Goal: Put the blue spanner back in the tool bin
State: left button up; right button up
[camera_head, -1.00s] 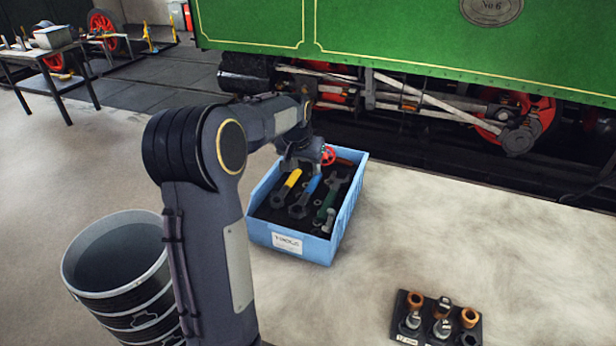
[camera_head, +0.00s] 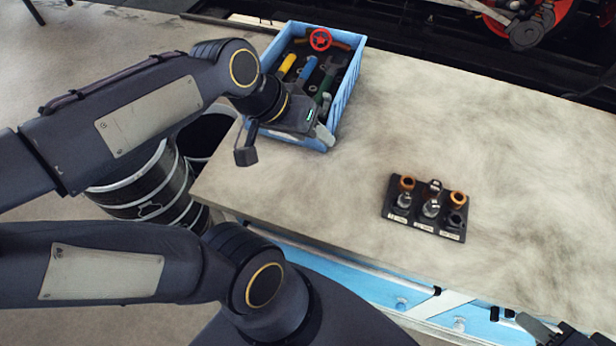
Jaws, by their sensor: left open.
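The blue tool bin (camera_head: 349,84) stands at the back of the bench, its front partly hidden by my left gripper. The blue-handled spanner (camera_head: 308,69) lies inside the bin, between a yellow-handled tool (camera_head: 288,65) and a green tool (camera_head: 325,84); its lower end is partly covered. My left gripper (camera_head: 286,148) is open at the bin's front edge, one finger outside to the left, the other in front of the bin's front right corner. Nothing shows between its fingers. Part of my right gripper (camera_head: 545,328) shows at the bottom right edge, cut off by the frame.
A red handwheel (camera_head: 320,39) sits at the bin's far end. A black socket tray (camera_head: 427,211) with several sockets stands on the bench (camera_head: 500,150), right of centre. A dark drum (camera_head: 150,192) stands left of the bench. The bench between bin and tray is clear.

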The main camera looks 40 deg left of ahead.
pick_arm(q)
jog(key=s+d+f, duration=0.3)
jog(key=s+d, duration=0.1)
jog(key=s, duration=0.2)
jog(key=shift+d+f+m+h, duration=0.25)
jog(key=shift+f+m+h, duration=0.05)
jog(key=shift+f, duration=0.05)
dwell(0.8)
